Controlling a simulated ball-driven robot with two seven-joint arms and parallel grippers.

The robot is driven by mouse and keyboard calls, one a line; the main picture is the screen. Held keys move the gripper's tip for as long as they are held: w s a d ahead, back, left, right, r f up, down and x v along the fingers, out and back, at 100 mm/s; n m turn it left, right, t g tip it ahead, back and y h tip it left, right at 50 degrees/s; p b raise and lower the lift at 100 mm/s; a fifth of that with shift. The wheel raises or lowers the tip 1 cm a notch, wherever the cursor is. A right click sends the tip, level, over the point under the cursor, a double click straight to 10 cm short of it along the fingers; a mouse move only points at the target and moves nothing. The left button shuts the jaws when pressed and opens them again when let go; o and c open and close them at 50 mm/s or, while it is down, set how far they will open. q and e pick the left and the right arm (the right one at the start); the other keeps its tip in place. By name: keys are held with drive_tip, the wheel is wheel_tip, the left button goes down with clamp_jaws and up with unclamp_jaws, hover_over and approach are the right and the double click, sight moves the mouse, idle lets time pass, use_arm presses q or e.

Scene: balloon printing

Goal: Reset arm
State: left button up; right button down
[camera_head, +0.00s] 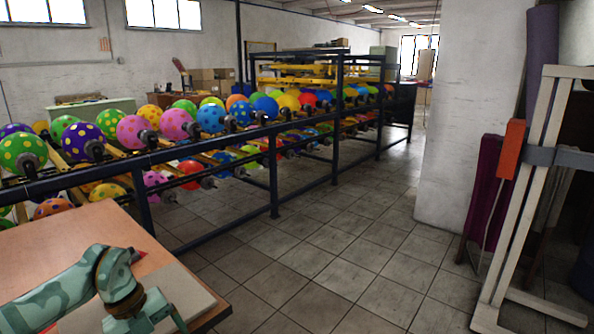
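My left arm (75,285), pale green with brown joint bands, comes in from the lower left over a wooden table (90,228). It bends down at the wrist above a flat light board (185,290) on the table. The end of this arm, with my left gripper (150,318), is at the bottom edge of the picture. Its fingers are not clear and partly cut off, so I cannot tell if it is open or holds anything. My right arm and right gripper are not in view.
A long dark metal rack (275,170) with several colourful polka-dot balloons (176,124) runs behind the table. The tiled floor (340,265) in the middle is clear. A white wooden frame (520,200) stands at the right, near a white pillar (470,110).

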use_arm(q)
drive_tip(key=s+d+f+n+t+h+p, duration=0.25)
drive_tip(key=d+f+n+t+h, duration=0.3)
drive_tip(key=d+f+h, duration=0.5)
drive_tip(key=s+a+f+n+t+y+p, duration=0.1)
drive_tip(key=s+a+f+n+t+y, duration=0.15)
drive_tip(key=s+f+n+y, duration=0.4)
drive_tip(key=s+a+f+n+t+y+p, duration=0.1)
drive_tip(key=s+a+f+n+t, duration=0.2)
drive_tip(key=f, duration=0.7)
drive_tip(key=s+a+f+n+g+y, duration=0.2)
drive_tip(key=s+f+n+y, duration=0.2)
drive_tip(key=s+f, duration=0.4)
drive_tip(key=s+f+n+g+y, duration=0.1)
drive_tip(key=s+f+g, duration=0.1)
drive_tip(key=s, duration=0.9)
drive_tip(key=s+a+f+n+g+y+p, duration=0.1)
drive_tip(key=s+f+n+g, duration=0.1)
drive_tip(key=s, duration=1)
drive_tip(key=s+f+n+g, duration=0.2)
drive_tip(key=s+g, duration=0.2)
drive_tip(key=s, duration=0.8)
drive_tip(key=shift+s+a+y+p, duration=0.15)
drive_tip(key=shift+a+y+p, duration=0.05)
drive_tip(key=shift+y+p, duration=0.2)
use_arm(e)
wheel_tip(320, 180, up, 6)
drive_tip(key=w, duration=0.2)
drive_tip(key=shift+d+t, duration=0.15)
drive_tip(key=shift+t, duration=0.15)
